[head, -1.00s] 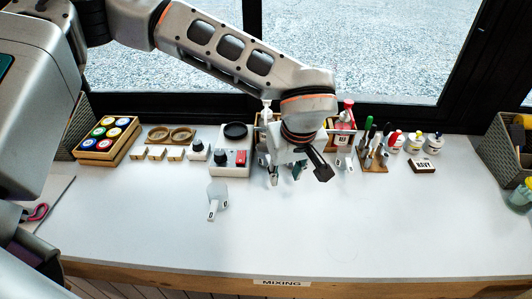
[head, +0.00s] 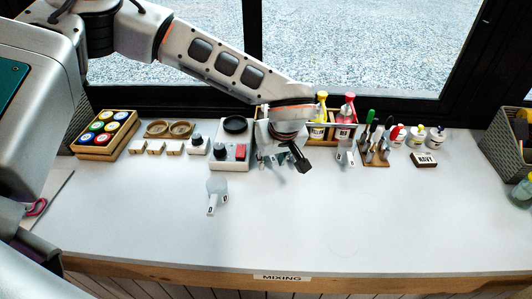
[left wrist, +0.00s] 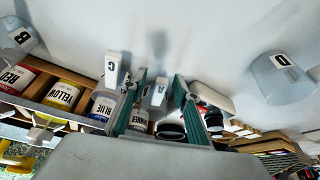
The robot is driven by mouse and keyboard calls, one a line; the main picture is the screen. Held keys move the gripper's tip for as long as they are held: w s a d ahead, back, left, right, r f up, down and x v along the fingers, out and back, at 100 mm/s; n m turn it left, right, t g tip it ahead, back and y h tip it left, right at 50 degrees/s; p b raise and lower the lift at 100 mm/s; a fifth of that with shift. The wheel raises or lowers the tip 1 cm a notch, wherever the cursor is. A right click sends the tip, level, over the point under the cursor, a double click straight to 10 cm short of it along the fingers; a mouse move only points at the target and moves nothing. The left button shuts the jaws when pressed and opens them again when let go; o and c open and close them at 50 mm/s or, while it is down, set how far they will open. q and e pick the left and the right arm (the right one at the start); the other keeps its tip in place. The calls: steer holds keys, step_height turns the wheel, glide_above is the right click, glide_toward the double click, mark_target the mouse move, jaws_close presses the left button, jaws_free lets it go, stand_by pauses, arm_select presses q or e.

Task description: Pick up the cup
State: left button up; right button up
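Several pale cups with lettered white handles stand on the white worktop. Cup D (head: 217,188) stands alone at the front left and also shows at the right in the left wrist view (left wrist: 283,78). Cup B (head: 345,153) is by the bottle rack, right of my gripper. My left gripper (head: 283,166) is over the back of the worktop. In the left wrist view its teal fingers (left wrist: 155,103) are apart, with the handle of cup A (left wrist: 159,92) showing between them; I cannot tell whether they touch it. Cup C (left wrist: 115,70) is beside one finger. My right gripper is out of view.
A bottle rack (left wrist: 36,105) holds red, yellow and blue bottles. A tool block (head: 374,157) and a NAVY block (head: 424,160) are at right. The front worktop (head: 330,230) is clear.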

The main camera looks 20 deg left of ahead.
arm_select(q)
jaws_close()
steer(key=shift+r, duration=0.15)
